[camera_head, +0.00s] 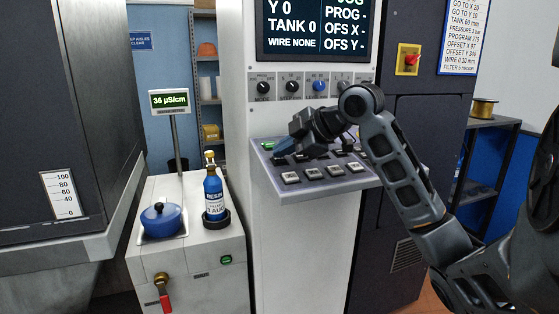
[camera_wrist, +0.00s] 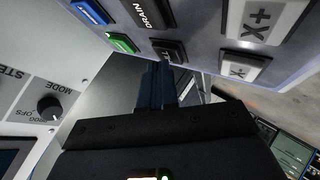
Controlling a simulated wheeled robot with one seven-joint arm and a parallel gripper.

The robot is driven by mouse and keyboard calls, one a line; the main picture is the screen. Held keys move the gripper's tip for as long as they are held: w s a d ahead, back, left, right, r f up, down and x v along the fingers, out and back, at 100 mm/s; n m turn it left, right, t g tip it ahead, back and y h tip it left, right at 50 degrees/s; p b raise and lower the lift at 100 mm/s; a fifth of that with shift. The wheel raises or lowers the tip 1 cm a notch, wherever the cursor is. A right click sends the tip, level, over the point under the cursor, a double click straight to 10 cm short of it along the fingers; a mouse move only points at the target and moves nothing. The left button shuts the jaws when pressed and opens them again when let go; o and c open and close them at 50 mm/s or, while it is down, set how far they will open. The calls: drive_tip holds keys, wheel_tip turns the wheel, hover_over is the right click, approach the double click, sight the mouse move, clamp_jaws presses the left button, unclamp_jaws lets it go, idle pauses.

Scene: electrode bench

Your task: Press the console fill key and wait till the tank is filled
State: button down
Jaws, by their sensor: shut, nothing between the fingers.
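The console (camera_head: 322,188) is a sloped grey panel of keys. In the wrist view a blue key (camera_wrist: 92,10), a key marked DRAIN (camera_wrist: 150,12), a green key (camera_wrist: 122,43) and a partly covered dark key (camera_wrist: 168,48) show. I cannot read a fill label; the blue and green keys' labels are too small to read. My gripper (camera_head: 282,149) is shut and empty, over the console's upper left. Its fingertips (camera_wrist: 157,68) show close to the partly covered key; I cannot tell whether they touch it. The display (camera_head: 315,28) reads TANK 0.
The tank side (camera_head: 60,120) at left bears a 0 to 100 scale (camera_head: 62,194). A row of knobs (camera_head: 292,86) is above the keys.

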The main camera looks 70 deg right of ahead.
drive_tip(key=shift+f, duration=0.2)
idle(0.6)
drive_tip(key=shift+s+a+r, duration=0.1)
drive_tip(key=shift+r, duration=0.7)
drive_tip(key=shift+r+p, duration=0.1)
drive_tip(key=shift+p, duration=0.2)
drive_tip(key=r+p, duration=0.2)
drive_tip(key=r, duration=0.1)
drive_tip(key=r+p, duration=0.1)
drive_tip(key=shift+s+a+r, duration=0.35)
drive_tip(key=shift+a, duration=0.05)
